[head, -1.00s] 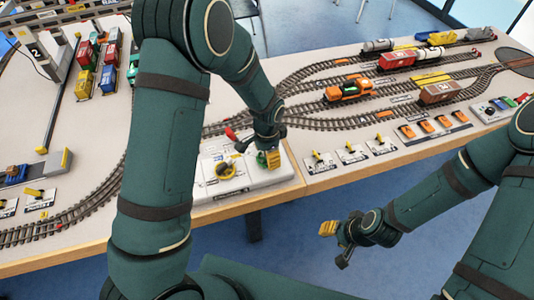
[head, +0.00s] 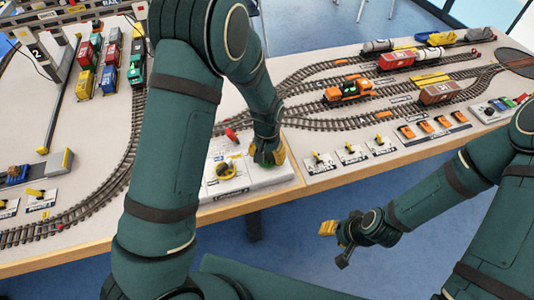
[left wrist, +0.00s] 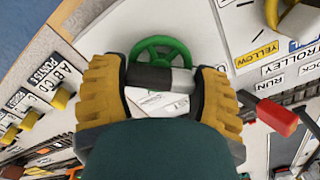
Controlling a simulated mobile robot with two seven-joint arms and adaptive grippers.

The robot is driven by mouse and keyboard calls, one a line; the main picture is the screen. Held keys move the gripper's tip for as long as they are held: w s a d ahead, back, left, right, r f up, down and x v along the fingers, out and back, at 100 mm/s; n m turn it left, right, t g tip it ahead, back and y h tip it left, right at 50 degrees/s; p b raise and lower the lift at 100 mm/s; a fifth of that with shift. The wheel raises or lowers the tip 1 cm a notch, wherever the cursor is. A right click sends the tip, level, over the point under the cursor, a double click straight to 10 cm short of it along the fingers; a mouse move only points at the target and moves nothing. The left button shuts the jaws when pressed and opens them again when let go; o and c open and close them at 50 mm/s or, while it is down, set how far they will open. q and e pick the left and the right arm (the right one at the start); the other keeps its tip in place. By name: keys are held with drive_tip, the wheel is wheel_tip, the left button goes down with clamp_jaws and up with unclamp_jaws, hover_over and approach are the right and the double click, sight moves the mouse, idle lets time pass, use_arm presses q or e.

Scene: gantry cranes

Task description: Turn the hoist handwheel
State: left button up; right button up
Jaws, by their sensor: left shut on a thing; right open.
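The green handwheel (left wrist: 162,43) shows at the top middle of the left wrist view, above a white panel. A dark grey cylindrical grip (left wrist: 160,78) in front of its rim lies between the yellow-padded fingers of my left gripper (left wrist: 155,90), which is shut on it. In the head view my left gripper (head: 267,155) is low over the right part of the white control box (head: 262,178), and my arm hides most of the wheel there. My right gripper (head: 335,241) is open and empty, off the table's front edge.
On the control box are a yellow knob (head: 226,170) and a red-tipped lever (head: 231,134), the latter close beside my left fingers in the wrist view. Switch plates (head: 350,153), tracks and an orange locomotive (head: 348,89) lie to the right. Blue floor is clear in front.

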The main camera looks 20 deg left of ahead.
use_arm(q)
drive_tip(key=shift+w+r, duration=0.1)
idle(0.3)
drive_tip(key=o, duration=1.2)
wheel_tip(320, 180, up, 12)
drive_tip(key=shift+f, duration=0.1)
